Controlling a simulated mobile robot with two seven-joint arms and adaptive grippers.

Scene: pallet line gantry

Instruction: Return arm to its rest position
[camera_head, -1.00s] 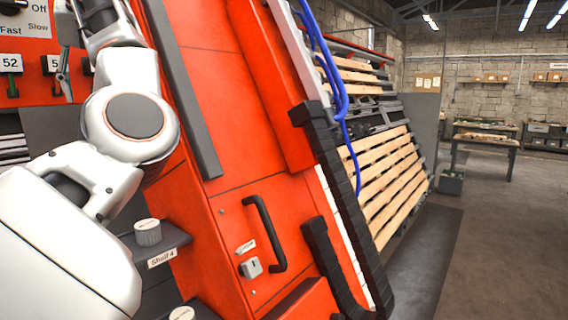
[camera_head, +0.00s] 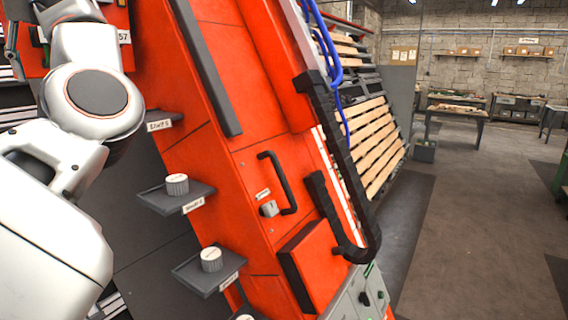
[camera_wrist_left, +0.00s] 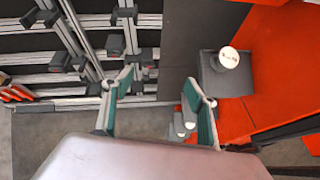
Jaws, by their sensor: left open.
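My left arm (camera_head: 97,92) comes in from the left in the head view, bent upward beside the red machine. Its gripper cannot be made out clearly there. In the left wrist view, my left gripper (camera_wrist_left: 160,80) shows two fingers with green pads, spread apart with nothing between them. My right gripper is in neither view.
The red machine (camera_head: 225,165) stands close to my left arm. Small grey shelves (camera_head: 200,192) carrying white-topped cylinders (camera_head: 177,184) project from it. Metal rails (camera_wrist_left: 80,104) show in the left wrist view. A wooden pallet (camera_head: 372,148) leans behind. Open floor (camera_head: 470,230) lies at right.

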